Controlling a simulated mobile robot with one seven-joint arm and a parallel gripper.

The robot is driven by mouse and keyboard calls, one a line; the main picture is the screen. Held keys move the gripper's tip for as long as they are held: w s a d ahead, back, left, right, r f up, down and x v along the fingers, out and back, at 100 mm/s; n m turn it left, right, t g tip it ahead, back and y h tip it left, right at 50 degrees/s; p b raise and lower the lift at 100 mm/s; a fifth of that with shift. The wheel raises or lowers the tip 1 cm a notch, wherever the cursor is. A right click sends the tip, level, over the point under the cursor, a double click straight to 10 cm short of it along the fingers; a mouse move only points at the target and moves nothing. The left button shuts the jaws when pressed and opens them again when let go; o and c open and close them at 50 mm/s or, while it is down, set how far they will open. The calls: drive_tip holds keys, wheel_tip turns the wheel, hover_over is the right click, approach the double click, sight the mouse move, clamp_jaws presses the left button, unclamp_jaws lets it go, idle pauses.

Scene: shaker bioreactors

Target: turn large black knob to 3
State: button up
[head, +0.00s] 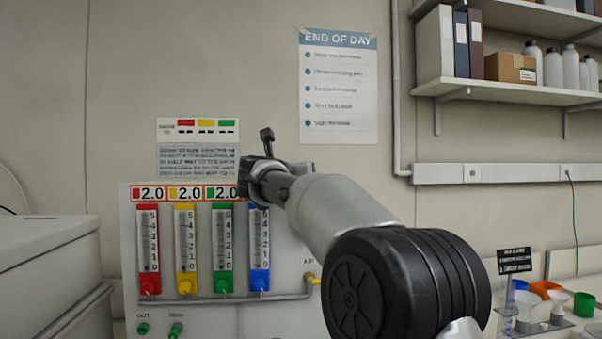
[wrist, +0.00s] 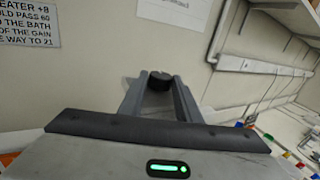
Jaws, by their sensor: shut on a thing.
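The large black knob (wrist: 160,79) shows in the wrist view as a short dark cylinder between my fingertips, in front of the pale wall. My gripper (wrist: 157,86) is shut on it, one finger on each side. In the head view my gripper (head: 264,172) is at the upper right part of the flow-meter panel (head: 128,240), and the knob cannot be made out there behind it. The knob's scale and pointer are hidden or too small to see, so its setting cannot be told.
The panel carries red (head: 149,250), yellow (head: 186,250), green (head: 223,250) and blue (head: 260,250) flow meters below displays reading 2.0. A printed sign (head: 198,160) hangs above. A grey cabinet (head: 45,240) stands left. Shelves (head: 510,92) and bench items are at right.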

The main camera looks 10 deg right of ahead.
drive_tip(key=o, duration=1.1)
drive_tip(key=shift+c, duration=0.2)
drive_tip(key=b+v, duration=0.1)
drive_tip(key=v, duration=1.6)
drive_tip(key=shift+s+b, duration=0.2)
drive_tip(key=shift+b, duration=0.15)
drive_tip(key=shift+a, duration=0.1)
drive_tip(key=shift+c, duration=0.2)
